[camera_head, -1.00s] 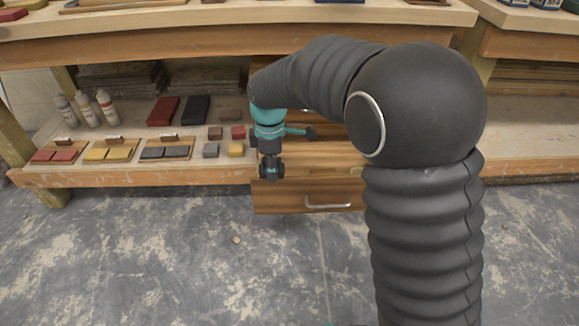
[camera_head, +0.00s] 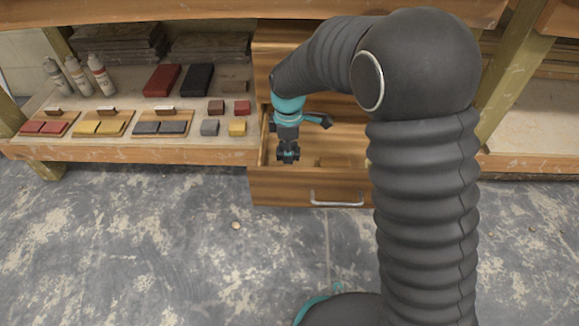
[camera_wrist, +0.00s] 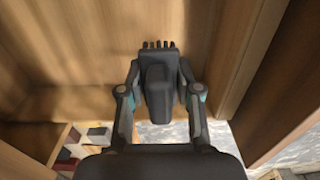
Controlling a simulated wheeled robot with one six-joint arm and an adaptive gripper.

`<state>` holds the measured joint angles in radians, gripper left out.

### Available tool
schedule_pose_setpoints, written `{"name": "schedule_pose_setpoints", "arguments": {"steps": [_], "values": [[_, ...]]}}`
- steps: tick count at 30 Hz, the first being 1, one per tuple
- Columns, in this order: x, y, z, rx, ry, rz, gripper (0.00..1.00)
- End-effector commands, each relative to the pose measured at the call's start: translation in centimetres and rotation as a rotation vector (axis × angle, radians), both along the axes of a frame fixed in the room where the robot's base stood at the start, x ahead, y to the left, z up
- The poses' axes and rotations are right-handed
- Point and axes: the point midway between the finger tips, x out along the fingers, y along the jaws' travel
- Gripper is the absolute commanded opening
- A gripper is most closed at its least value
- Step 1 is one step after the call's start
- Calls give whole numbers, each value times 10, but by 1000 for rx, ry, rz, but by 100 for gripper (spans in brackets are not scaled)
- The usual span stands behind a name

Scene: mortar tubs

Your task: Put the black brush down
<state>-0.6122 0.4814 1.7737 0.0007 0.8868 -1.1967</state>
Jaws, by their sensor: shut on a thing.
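My gripper (camera_head: 288,153) points down over the left part of an open wooden drawer (camera_head: 290,186). In the wrist view my gripper (camera_wrist: 158,75) has its two fingers closed on the sides of the black brush (camera_wrist: 157,92). The brush's dark bristles or teeth show at its far end, in front of the drawer's wooden inside (camera_wrist: 70,50). In the head view the brush is too dark and small to tell from the fingers. Whether it touches the drawer floor cannot be told.
The drawer front has a metal handle (camera_head: 337,198). Left of it a low shelf (camera_head: 215,150) bears coloured blocks, a black slab (camera_head: 197,79), a red slab (camera_head: 162,80) and white bottles (camera_head: 99,74). A wooden post (camera_head: 508,75) stands right of my arm. The floor in front is clear.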

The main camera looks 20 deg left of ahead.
Motion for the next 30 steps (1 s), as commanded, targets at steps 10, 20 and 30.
{"name": "schedule_pose_setpoints", "arguments": {"steps": [10, 20, 30], "values": [[1, -1, -32, 0, 0, -2, 0], [1, -1, -58, 1, -2, -2, 0], [1, -1, -61, 0, -1, -2, 51]]}}
